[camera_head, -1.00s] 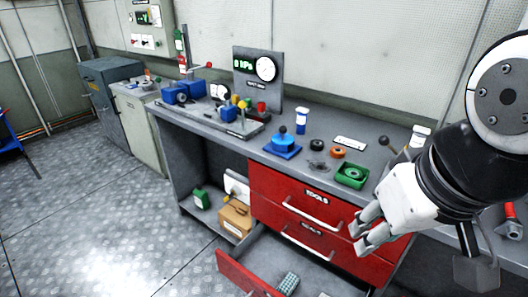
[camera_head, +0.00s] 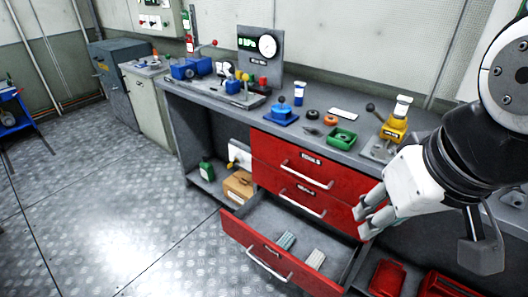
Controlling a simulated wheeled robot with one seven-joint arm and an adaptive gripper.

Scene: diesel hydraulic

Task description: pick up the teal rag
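A small teal ribbed piece (camera_head: 286,241) lies in the open bottom drawer (camera_head: 259,220) of the red drawer unit; it may be the teal rag, but it is too small to be sure. A pale grey-white ribbed piece (camera_head: 315,258) lies to its right in the same drawer. My gripper (camera_head: 361,222) is at the right, in front of the closed drawers and, in the picture, up and right of the teal piece. Its two fingers are apart, with nothing seen between them.
The grey workbench (camera_head: 345,155) above holds a green tray (camera_head: 341,138), a blue valve (camera_head: 281,113) and a yellow device (camera_head: 392,128). A cardboard box (camera_head: 238,187) sits on the lower left shelf. Red boxes (camera_head: 388,278) stand at lower right. The metal floor at left is clear.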

